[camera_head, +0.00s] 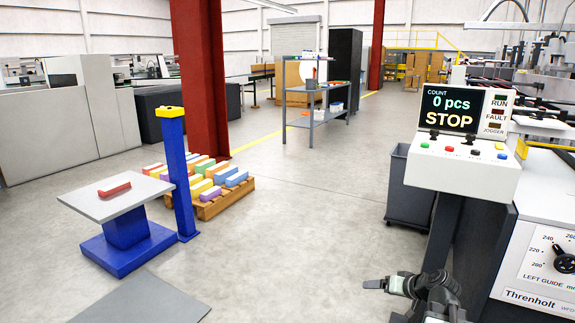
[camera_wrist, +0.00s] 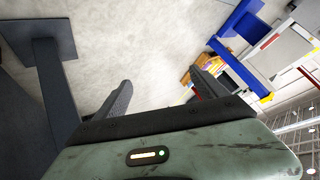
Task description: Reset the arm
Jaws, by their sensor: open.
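My gripper (camera_head: 388,284) is at the bottom right of the head view, low in front of the control panel post. Its fingers also show in the wrist view (camera_wrist: 160,92), spread apart with nothing between them. The gripper touches nothing that I can see; bare concrete floor lies beyond it. Part of my arm shows at the bottom edge of the head view.
A control panel (camera_head: 462,172) reading "0 pcs STOP" stands at right, beside a machine with a dial (camera_head: 564,258). A grey bin (camera_head: 408,205) is behind the panel. A blue lift table (camera_head: 112,205) holds a red block (camera_head: 114,189). A pallet (camera_head: 222,203) carries colored boxes. The middle floor is clear.

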